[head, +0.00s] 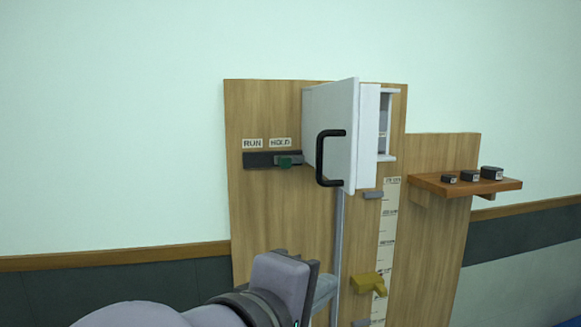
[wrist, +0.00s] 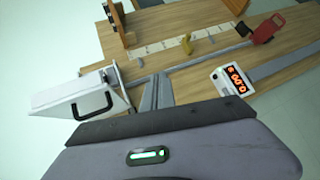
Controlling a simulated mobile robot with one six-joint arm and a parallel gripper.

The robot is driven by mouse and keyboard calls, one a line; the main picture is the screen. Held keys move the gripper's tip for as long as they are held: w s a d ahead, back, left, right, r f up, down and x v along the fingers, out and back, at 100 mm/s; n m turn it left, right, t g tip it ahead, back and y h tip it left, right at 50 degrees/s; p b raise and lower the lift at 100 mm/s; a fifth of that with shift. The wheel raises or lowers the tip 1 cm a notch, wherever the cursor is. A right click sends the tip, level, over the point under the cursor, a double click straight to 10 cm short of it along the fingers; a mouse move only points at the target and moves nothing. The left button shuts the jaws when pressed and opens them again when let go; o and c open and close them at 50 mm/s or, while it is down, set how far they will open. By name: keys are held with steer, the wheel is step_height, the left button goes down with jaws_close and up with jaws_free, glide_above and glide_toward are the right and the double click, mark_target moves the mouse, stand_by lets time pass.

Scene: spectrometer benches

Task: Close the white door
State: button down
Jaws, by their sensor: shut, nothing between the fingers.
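The white door (head: 340,110) stands open, swung out from a small white cabinet (head: 386,125) on a wooden panel. Part of the cabinet's inside shows to its right. A black bar handle (head: 321,160) is on the door's face. In the wrist view the door (wrist: 62,97) and its handle (wrist: 98,106) lie left of my gripper (wrist: 157,90). My gripper (head: 325,288) is below the door in the head view, apart from it, and shut with nothing in it. Its fingers are partly hidden behind the wrist in the head view.
A slide switch (head: 272,160) under RUN and HOLD labels sits left of the door. A scale strip (head: 388,225) with a yellow pointer (head: 368,283) runs below the cabinet. A shelf (head: 465,185) with black blocks is at right. A red-digit display (wrist: 235,80) shows in the wrist view.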

mark_target(326, 131)
steer(key=s+a+r+n+t+y+p, duration=0.1)
steer(key=a+r+t+p, duration=0.1)
steer(key=a+r, duration=0.4)
steer(key=s+a+r+n+t+p, duration=0.15)
steer(key=a+r, duration=0.25)
steer(key=r, duration=0.5)
steer(key=s+d+r+x, duration=0.1)
steer(key=d+x, duration=0.2)
steer(key=x, duration=1)
steer(key=shift+w+f+t, duration=0.15)
steer(key=shift+f+t, duration=0.2)
steer(key=shift+f, duration=0.15)
steer(key=shift+w+m, duration=0.1)
steer(key=shift+m, duration=0.15)
